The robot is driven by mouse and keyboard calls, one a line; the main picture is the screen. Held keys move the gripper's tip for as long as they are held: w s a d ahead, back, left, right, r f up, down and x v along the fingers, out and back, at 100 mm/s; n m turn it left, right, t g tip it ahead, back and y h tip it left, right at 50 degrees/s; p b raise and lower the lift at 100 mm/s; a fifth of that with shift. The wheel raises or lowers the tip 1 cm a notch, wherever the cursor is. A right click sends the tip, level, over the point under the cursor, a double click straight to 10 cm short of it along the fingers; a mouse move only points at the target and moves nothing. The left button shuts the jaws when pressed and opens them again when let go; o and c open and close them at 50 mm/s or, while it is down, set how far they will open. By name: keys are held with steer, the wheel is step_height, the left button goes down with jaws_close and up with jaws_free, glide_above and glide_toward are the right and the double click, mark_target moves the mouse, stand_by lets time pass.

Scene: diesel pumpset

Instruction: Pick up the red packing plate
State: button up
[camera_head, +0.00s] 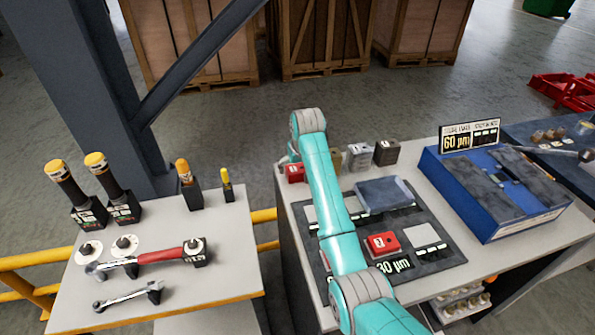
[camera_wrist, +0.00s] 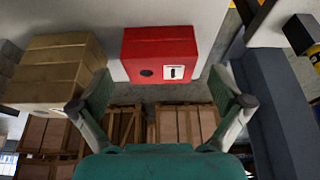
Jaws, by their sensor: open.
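A red block (camera_head: 295,173) with a white label stands at the back left edge of the right-hand table. In the wrist view the red block (camera_wrist: 160,52) shows its label and a dark round spot, just beyond the fingertips. My gripper (camera_wrist: 160,84) is open and empty, with a finger to either side below the block; contact is not visible. In the head view my arm mostly hides the gripper. A second red piece (camera_head: 383,244) with a white label lies on the dark mat (camera_head: 440,262) marked 30 µm. I cannot tell which is called the packing plate.
A tan block (camera_wrist: 55,65) stands close beside the red block; grey (camera_head: 359,157) and dark (camera_head: 386,152) blocks follow. A blue case (camera_head: 490,215) stands to the right. The left table (camera_head: 215,270) holds tools. A dark post (camera_head: 85,85) stands behind it.

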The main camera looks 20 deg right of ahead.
mark_target(298, 169)
steer(key=shift+w+f, duration=0.1)
steer(key=shift+f, duration=0.15)
steer(key=c, duration=1.6)
step_height(298, 169, up, 10)
steer(key=shift+r, duration=0.1)
